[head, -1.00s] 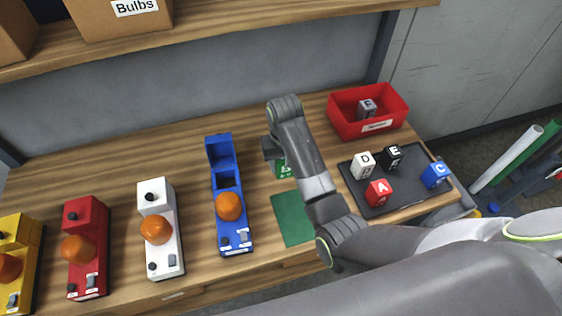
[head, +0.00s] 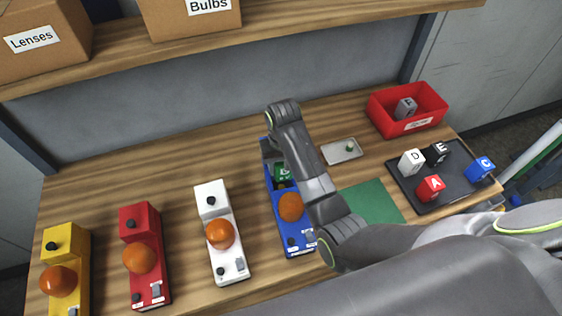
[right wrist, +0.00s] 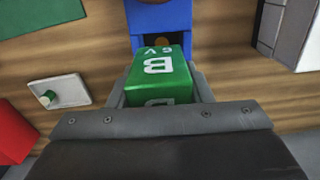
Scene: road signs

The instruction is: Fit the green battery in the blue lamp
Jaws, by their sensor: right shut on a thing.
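The blue lamp (head: 297,240) stands on the bench with an orange dome, its battery bay at the far end uncovered. My right gripper (head: 279,167) is shut on the green battery (head: 284,173), a block marked B, and holds it over the bay end of the lamp. In the right wrist view the battery (right wrist: 160,72) sits between the fingers (right wrist: 160,88), just short of or above the blue lamp (right wrist: 160,17). My arm hides part of the bay, so I cannot tell whether the battery touches it. My left gripper is not in view.
White (head: 213,203), red (head: 149,290) and yellow (head: 67,240) lamps stand to the left. To the right are a green mat (head: 372,202), a small metal tray (head: 336,155), a black tray (head: 452,190) with lettered blocks, and a red bin (head: 420,118). A shelf with boxes overhangs the back.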

